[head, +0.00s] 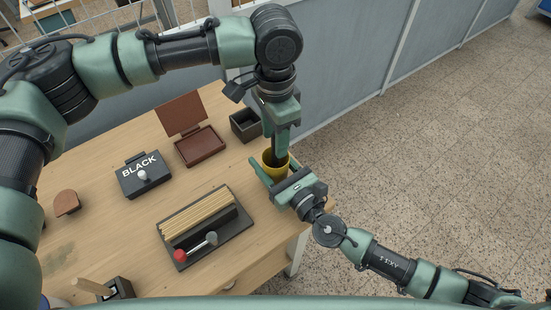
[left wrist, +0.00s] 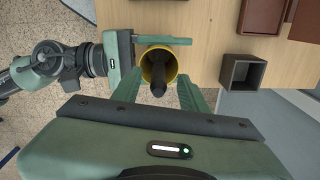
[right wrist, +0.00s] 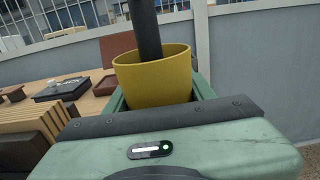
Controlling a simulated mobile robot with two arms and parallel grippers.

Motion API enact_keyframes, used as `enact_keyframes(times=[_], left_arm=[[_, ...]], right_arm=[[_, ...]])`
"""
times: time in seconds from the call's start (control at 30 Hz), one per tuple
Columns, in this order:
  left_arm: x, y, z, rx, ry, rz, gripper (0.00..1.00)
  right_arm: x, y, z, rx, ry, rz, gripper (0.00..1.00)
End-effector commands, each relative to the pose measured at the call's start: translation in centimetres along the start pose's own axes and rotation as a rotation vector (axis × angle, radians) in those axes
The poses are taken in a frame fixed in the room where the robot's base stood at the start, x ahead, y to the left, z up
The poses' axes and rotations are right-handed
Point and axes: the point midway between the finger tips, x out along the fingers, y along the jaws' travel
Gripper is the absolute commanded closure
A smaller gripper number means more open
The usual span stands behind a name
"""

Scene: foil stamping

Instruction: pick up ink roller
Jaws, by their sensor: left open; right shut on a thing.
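A yellow cup (head: 270,168) is held at the table's right edge, between the fingers of my right gripper (head: 275,172); it also shows in the right wrist view (right wrist: 152,80). A dark, stick-like thing (right wrist: 146,30) stands in the cup, and the left wrist view shows it too (left wrist: 159,78). I cannot tell for sure whether it is the ink roller; its lower end is hidden in the cup. My left gripper (left wrist: 160,92) points down over the cup, open, with its fingers on either side of the dark thing.
A black box marked BLACK (head: 144,178), a brown hinged case (head: 200,146) and an empty dark box (head: 245,125) stand on the table (head: 110,225). A wooden-slatted rack (head: 200,212) has a red-knobbed tool (head: 180,255) in front. Grey panels (head: 345,70) stand behind.

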Motion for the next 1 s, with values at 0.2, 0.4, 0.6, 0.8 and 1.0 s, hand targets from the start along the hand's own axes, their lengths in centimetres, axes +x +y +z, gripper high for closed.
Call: enact_keyframes(times=[0.2, 0.4, 0.6, 0.8, 1.0], left_arm=[[3.0, 0.1, 0.0, 0.000, -0.001, -0.001, 0.57], [3.5, 0.1, -0.1, -0.001, 0.001, -0.001, 0.57], [3.5, 0.1, -0.1, -0.001, 0.000, -0.001, 0.87], [3.5, 0.1, -0.1, 0.000, 0.000, -0.001, 1.00], [3.5, 0.1, -0.1, -0.001, 0.000, -0.001, 1.00]], right_arm=[[0.0, 0.0, 0.0, 0.000, 0.001, 0.000, 0.85], [0.0, 0.0, 0.0, 0.000, 0.001, 0.000, 0.85], [0.0, 0.0, 0.0, 0.000, 0.001, 0.000, 0.85], [0.0, 0.0, 0.0, 0.000, 0.001, 0.000, 0.85], [0.0, 0.0, 0.0, 0.000, 0.001, 0.000, 0.85]])
